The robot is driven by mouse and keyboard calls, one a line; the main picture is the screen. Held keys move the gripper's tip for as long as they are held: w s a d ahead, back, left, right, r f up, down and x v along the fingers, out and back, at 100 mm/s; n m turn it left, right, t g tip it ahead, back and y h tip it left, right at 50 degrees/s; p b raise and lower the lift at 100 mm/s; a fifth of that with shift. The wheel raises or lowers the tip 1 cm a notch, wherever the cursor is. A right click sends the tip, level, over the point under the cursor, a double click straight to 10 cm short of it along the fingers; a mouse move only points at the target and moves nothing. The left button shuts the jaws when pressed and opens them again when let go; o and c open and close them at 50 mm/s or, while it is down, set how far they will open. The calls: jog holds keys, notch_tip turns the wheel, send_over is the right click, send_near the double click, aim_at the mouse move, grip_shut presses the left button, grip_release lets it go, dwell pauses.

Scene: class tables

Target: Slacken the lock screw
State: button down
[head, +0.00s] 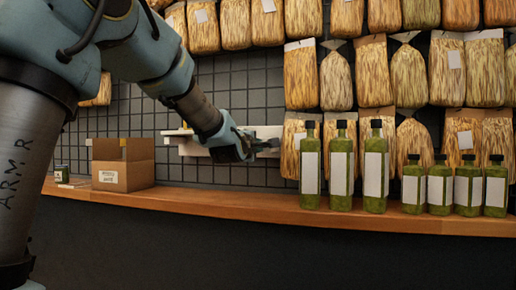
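My arm reaches across from the left, and my gripper (268,145) is at the right part of a pale horizontal bar (190,147) on the grey tiled wall. The gripper points right and covers part of the bar. No lock screw can be made out; it may be hidden by the gripper or too small to see. Whether the fingers are open or shut, or touch anything, cannot be told at this size.
A wooden shelf (240,208) runs below. Wrapped straw-coloured bundles (301,80) hang close to my gripper's right. The shelf's middle is clear.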

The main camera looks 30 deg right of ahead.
jog(key=c, duration=0.9)
grip_release()
jog(key=shift+o, duration=0.2)
jog(key=b+v, duration=0.1)
jog(key=v, duration=0.9)
jog(key=shift+s+a, duration=0.3)
